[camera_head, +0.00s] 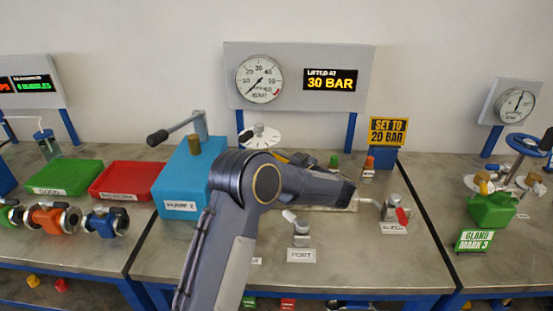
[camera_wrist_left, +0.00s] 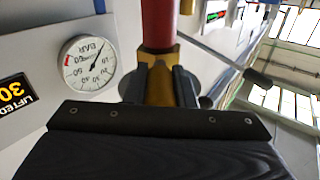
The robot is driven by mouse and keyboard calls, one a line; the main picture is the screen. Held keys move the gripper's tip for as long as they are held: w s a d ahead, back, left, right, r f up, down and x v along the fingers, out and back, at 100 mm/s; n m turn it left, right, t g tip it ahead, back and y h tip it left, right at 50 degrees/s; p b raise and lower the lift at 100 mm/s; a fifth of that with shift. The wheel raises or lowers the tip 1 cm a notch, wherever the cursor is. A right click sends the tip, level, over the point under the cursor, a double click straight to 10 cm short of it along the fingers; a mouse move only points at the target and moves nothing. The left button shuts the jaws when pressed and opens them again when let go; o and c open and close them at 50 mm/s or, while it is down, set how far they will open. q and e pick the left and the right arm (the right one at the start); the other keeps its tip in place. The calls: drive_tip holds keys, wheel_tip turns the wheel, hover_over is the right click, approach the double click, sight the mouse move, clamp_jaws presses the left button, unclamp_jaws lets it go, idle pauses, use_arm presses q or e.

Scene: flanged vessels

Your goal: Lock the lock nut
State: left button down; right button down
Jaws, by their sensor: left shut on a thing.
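In the left wrist view, my left gripper (camera_wrist_left: 160,88) is shut on a brass-coloured part (camera_wrist_left: 160,62), with one dark finger on each side of it. This looks like the nut, but I cannot tell its edges from the body below. A red cylinder (camera_wrist_left: 158,22) adjoins the brass part at the top of that picture. In the head view, my left arm crosses the middle of the bench and hides the held part and the fingertips. My right gripper is not in view.
A gauge (camera_head: 260,79) and a display (camera_head: 331,79) reading 30 BAR stand on the back panel. A "SET TO 20 BAR" sign (camera_head: 388,131) is at right. A blue box (camera_head: 187,183) with a lever stands left of my arm. The bench's front right (camera_head: 385,265) is clear.

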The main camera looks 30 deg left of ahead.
use_arm(q)
drive_tip(key=c, duration=1.2)
unclamp_jaws()
drive_tip(key=b+v, duration=0.1)
drive_tip(key=v, duration=0.6)
drive_tip(key=shift+d+b, duration=0.3)
drive_tip(key=shift+d, duration=0.05)
drive_tip(key=shift+s, duration=0.1)
